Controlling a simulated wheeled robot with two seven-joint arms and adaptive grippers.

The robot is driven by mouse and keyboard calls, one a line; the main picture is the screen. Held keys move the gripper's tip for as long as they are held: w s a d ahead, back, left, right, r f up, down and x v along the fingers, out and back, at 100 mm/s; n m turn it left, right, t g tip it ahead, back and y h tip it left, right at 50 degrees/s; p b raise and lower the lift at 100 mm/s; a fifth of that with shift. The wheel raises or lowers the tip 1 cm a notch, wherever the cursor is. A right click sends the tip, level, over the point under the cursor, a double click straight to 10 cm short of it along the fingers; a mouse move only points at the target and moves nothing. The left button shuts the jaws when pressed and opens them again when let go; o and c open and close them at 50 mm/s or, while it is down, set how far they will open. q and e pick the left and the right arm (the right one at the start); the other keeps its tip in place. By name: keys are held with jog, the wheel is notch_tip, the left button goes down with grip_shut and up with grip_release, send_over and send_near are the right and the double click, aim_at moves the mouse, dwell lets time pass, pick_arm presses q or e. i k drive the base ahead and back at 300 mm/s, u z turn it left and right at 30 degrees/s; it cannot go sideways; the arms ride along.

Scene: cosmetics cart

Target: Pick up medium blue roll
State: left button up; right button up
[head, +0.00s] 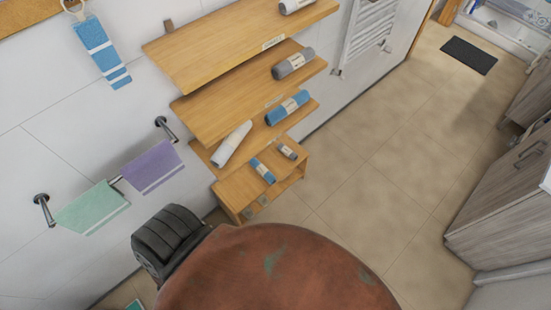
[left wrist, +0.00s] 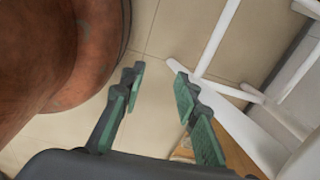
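A blue roll (head: 287,107) with a pale paper band lies on a wooden shelf in the head view. A smaller blue roll (head: 263,171) lies on the low wooden unit below. From its size, the upper one looks like the medium blue roll, though I cannot be sure. My left gripper (left wrist: 160,75) is open and empty in the left wrist view, its two green-padded fingers apart above the tiled floor. No roll shows between them. Neither gripper shows in the head view, and my right gripper is out of sight.
A white roll (head: 232,144), a grey roll (head: 293,63) and a small grey roll (head: 286,151) lie near the blue rolls. Towels (head: 152,166) hang at the left. White bars (left wrist: 218,38) stand near my left gripper. The floor (head: 370,150) right of the shelves is clear.

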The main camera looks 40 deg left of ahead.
aim_at(257, 164)
jog(key=i, duration=1)
jog(key=u, duration=3.1)
